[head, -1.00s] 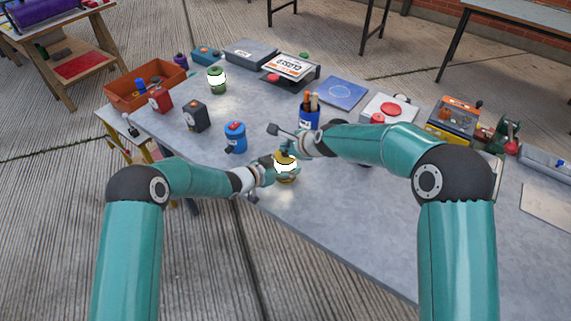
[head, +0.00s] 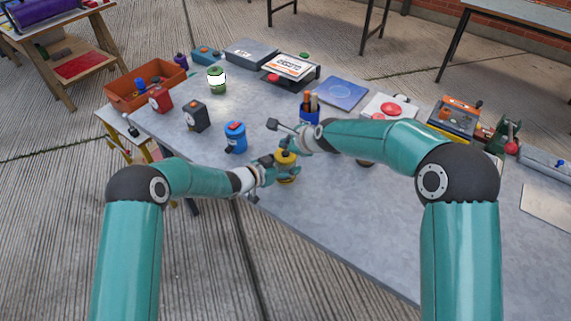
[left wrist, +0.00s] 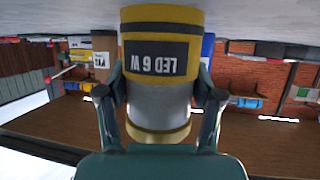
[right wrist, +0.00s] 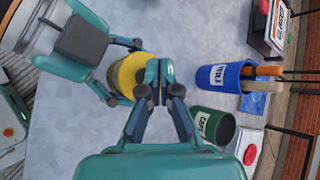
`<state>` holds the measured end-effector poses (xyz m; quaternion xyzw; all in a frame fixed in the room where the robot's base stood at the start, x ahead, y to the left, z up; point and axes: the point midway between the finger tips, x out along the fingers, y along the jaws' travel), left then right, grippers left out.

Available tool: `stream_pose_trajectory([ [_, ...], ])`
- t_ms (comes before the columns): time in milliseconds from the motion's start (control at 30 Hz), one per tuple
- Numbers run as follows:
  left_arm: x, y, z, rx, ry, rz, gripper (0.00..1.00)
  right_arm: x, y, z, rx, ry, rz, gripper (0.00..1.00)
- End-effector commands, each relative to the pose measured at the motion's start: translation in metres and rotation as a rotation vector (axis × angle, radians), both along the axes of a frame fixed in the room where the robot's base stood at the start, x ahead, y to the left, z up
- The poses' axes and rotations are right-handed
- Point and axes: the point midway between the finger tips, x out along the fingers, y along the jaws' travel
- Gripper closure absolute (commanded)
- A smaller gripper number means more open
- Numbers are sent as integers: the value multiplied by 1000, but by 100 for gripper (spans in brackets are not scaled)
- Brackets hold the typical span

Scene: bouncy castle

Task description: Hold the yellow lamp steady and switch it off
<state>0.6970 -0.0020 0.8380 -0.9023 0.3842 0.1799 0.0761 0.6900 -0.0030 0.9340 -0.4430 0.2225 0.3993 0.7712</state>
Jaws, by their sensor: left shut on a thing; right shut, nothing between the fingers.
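The yellow lamp (head: 287,174) stands on the grey table near its front edge, and its globe band looks grey and unlit. In the left wrist view the lamp (left wrist: 160,60) appears upside down, with a dark "LED 6 W" label. My left gripper (head: 272,172) is shut around the lamp's side; its fingers (left wrist: 160,108) press both sides. My right gripper (head: 292,147) is shut and empty at the lamp's top. In the right wrist view its closed fingertips (right wrist: 157,75) are over the edge of the yellow top (right wrist: 127,75), partly hiding it; I cannot tell whether they touch.
A blue canister (head: 235,138) stands left of the lamp. A blue pen cup (head: 309,115) is behind my right gripper, and a green cup (right wrist: 213,125) is close by. A green lamp (head: 217,79) is lit farther back.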

Motion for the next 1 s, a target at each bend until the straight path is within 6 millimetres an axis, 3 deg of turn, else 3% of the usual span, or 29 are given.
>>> stream_pose_trajectory([
  [500, 0, 0, 0, 0, 0, 0, 85, 0, 0, 50, -1, -3, 0, 100],
  [933, 0, 0, 0, 0, 0, 0, 85, 0, 0, 54, -1, -1, 0, 100],
  [967, 0, 0, 0, 0, 0, 0, 31, 0, 0, 54, -1, -1, 0, 100],
  [1000, 0, 0, 0, 0, 0, 0, 24, 0, 0, 53, -1, -1, 0, 100],
])
